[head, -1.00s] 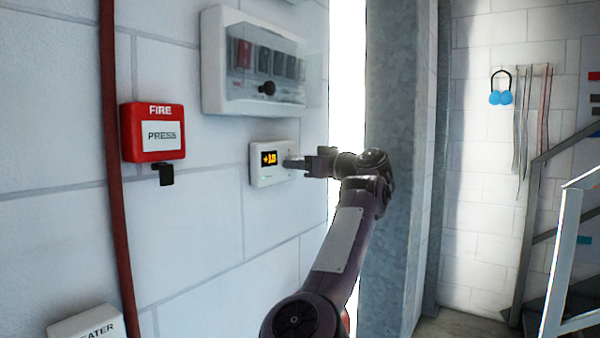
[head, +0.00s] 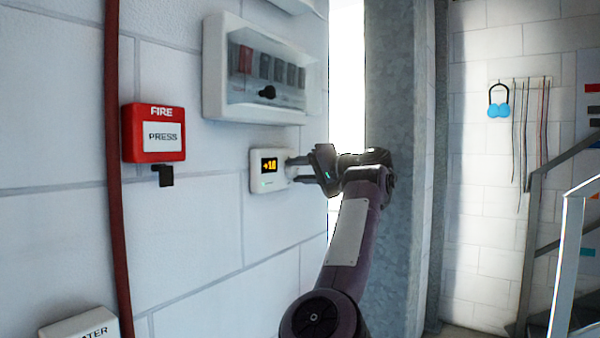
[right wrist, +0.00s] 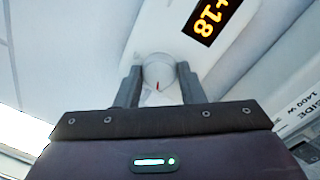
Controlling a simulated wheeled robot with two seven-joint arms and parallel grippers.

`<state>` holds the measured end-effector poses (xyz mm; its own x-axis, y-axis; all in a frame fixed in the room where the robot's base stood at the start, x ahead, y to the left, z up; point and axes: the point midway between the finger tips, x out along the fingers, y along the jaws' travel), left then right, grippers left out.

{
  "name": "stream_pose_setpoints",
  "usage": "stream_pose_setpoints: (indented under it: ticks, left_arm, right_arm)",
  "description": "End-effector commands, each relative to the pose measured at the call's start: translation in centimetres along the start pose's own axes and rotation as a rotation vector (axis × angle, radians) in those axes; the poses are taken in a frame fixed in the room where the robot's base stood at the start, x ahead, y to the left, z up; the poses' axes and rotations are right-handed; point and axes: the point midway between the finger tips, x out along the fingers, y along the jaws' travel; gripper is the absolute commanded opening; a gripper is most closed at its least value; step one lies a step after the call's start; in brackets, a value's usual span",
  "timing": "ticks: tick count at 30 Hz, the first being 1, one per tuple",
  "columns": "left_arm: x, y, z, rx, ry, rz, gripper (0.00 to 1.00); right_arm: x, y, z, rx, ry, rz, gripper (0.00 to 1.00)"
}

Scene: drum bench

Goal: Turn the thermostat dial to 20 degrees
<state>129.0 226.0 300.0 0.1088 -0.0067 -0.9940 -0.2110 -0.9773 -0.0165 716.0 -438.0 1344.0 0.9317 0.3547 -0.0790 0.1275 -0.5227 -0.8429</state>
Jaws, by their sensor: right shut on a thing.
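The thermostat (head: 256,182) is a small white box on the wall, with a dark display in lit orange digits. In the right wrist view the display (right wrist: 212,18) appears turned over and reads +18. The round white dial (right wrist: 158,70), with a short red mark, sits between the two fingers of my right gripper (right wrist: 160,78). In the head view my right gripper (head: 293,170) is at the thermostat's right side, its fingers one above the other, and the dial is mostly hidden. The right gripper is shut on the dial. My left gripper is not in view.
A white breaker box (head: 215,75) with a clear cover hangs just above the thermostat. A red fire call point (head: 152,115) and a red pipe (head: 113,200) are to the left. A white heater box (head: 80,328) is low left. A grey steel column (head: 400,230) stands right.

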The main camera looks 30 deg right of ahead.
Motion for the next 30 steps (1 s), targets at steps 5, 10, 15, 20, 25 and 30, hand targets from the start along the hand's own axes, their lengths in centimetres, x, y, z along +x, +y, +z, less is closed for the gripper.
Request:
stream_pose_setpoints:
  ticks: [5, 10, 15, 20, 25, 30]
  left_arm:
    - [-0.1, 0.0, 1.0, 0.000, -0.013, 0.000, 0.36]
    - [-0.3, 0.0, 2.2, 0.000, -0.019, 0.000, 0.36]
    - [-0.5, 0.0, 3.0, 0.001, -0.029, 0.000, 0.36]
    - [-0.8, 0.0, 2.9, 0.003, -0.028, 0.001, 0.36]
    - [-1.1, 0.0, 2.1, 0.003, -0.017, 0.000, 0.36]
    - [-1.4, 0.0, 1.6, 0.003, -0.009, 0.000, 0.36]
  right_arm:
    - [-0.1, -0.2, -0.3, 0.167, -0.007, -0.004, 0.12]
    - [-0.2, -0.3, -0.4, 0.327, -0.019, -0.008, 0.12]
    - [-0.2, -0.2, -0.5, 0.483, -0.032, -0.010, 0.12]
    - [-0.2, -0.1, -0.5, 0.613, -0.042, -0.013, 0.12]
    - [-0.2, -0.1, -0.5, 0.722, -0.050, -0.015, 0.12]
    - [-0.2, -0.1, -0.5, 0.797, -0.057, -0.016, 0.12]
